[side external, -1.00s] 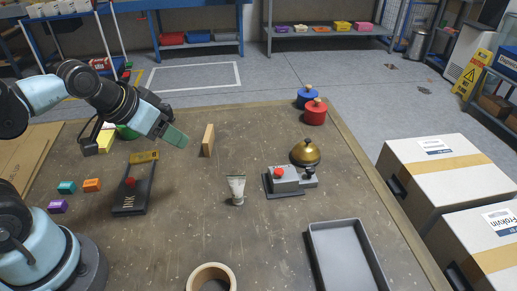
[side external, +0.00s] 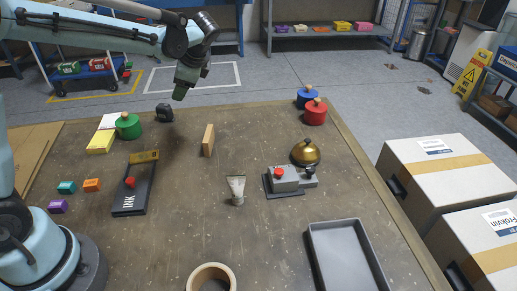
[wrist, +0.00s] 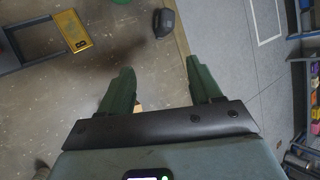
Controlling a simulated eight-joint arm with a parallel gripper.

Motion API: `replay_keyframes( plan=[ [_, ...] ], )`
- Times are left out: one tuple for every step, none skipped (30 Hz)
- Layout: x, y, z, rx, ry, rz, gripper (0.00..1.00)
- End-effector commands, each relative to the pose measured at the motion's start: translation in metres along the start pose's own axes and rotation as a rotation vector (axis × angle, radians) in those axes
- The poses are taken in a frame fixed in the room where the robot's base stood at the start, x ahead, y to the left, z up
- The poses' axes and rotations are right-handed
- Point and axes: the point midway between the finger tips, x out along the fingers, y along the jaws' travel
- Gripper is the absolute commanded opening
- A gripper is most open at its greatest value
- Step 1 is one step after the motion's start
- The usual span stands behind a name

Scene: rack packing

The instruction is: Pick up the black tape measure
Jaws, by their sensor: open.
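The black tape measure (side external: 164,113) sits on the table near its far edge, behind and right of a green round-lidded pot. It also shows at the top of the wrist view (wrist: 163,22), ahead of my fingertips and apart from them. My gripper (side external: 180,92) is raised above the far part of the table, pointing down, slightly right of the tape measure in the side view. In the wrist view its two green fingers (wrist: 160,68) are spread, with nothing held between them.
A wooden block (side external: 208,140) stands upright on the table, right of the tape measure. Bare table surrounds the tape measure.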

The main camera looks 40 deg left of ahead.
Motion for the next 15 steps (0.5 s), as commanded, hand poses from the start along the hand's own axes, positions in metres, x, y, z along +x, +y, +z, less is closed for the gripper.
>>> replay_keyframes(
  plan=[
    [0.009, -0.007, -0.005, 0.044, -0.046, -0.001, 0.64],
    [0.013, -0.011, -0.007, 0.072, -0.074, -0.001, 0.64],
    [0.019, -0.015, -0.01, 0.108, -0.112, 0.0, 0.64],
    [0.024, -0.017, -0.011, 0.135, -0.141, 0.002, 0.64],
    [0.029, -0.02, -0.013, 0.162, -0.168, 0.005, 0.64],
    [0.035, -0.022, -0.016, 0.196, -0.206, 0.01, 0.64],
    [0.04, -0.024, -0.018, 0.221, -0.234, 0.014, 0.64],
    [0.045, -0.026, -0.019, 0.246, -0.262, 0.019, 0.64],
    [0.051, -0.027, -0.022, 0.278, -0.3, 0.028, 0.64],
    [0.056, -0.028, -0.024, 0.301, -0.326, 0.034, 0.64],
    [0.061, -0.028, -0.025, 0.324, -0.354, 0.042, 0.64],
    [0.068, -0.028, -0.028, 0.354, -0.391, 0.053, 0.64],
    [0.072, -0.028, -0.029, 0.374, -0.417, 0.061, 0.64],
    [0.077, -0.027, -0.031, 0.393, -0.441, 0.071, 0.64],
    [0.082, -0.026, -0.033, 0.417, -0.472, 0.083, 0.64]
  ],
)
